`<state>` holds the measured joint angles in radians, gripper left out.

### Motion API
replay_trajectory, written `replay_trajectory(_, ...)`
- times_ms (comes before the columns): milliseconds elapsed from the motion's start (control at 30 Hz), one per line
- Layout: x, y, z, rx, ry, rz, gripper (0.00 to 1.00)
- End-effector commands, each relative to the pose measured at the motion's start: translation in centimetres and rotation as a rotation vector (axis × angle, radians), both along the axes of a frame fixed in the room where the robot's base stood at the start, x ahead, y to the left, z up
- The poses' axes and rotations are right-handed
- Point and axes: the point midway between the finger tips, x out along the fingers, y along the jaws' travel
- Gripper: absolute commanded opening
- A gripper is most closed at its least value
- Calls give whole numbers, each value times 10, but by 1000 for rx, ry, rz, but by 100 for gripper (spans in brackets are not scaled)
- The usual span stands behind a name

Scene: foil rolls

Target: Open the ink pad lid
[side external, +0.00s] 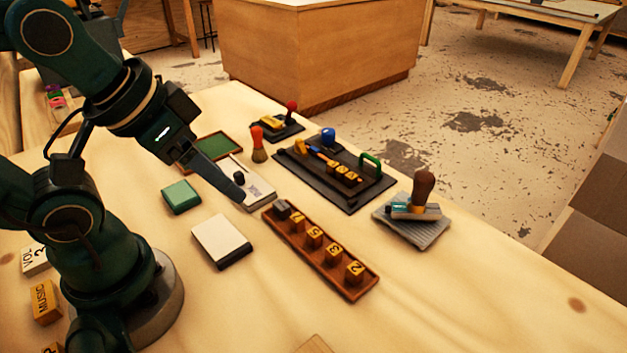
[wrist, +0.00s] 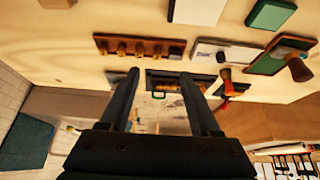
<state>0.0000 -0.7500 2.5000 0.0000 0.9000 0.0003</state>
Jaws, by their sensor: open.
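No single piece is plainly marked as the ink pad. A white-topped box with a dark base (side external: 222,240) lies shut on the table, and a small green box (side external: 181,196) lies behind it, also shut. Both show at the top edge of the wrist view, the white one (wrist: 199,10) left of the green one (wrist: 271,14). A white flat box with a dark knob (side external: 258,189) lies further back, partly behind my gripper in the side view. My gripper (wrist: 160,78) is open and empty, its two dark fingers apart. I cannot tell its exact height above the table.
A wooden rack of numbered blocks (side external: 320,250) and a black tray with a green handle (side external: 335,190) lie to the right. A green framed board (side external: 207,150), a brush (side external: 258,150) and a stamp on a grey pad (side external: 421,192) stand around.

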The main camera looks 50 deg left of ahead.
Motion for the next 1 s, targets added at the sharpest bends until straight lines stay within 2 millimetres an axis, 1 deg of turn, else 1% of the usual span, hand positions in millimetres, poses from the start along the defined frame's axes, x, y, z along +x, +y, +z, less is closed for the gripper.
replay_trajectory(100,0,0,0,16,2,-30,52)
replay_trajectory(167,4,0,7,39,-16,-71,52)
replay_trajectory(200,9,1,12,58,-17,-102,52)
replay_trajectory(333,28,10,20,104,27,-145,52)
replay_trajectory(467,51,27,21,135,96,-164,52)
replay_trajectory(533,64,40,18,144,140,-165,52)
replay_trajectory(667,86,68,5,143,230,-156,52)
replay_trajectory(800,102,101,-18,115,327,-126,52)
replay_trajectory(900,106,123,-37,82,389,-93,52)
replay_trajectory(1000,106,139,-54,46,437,-51,52)
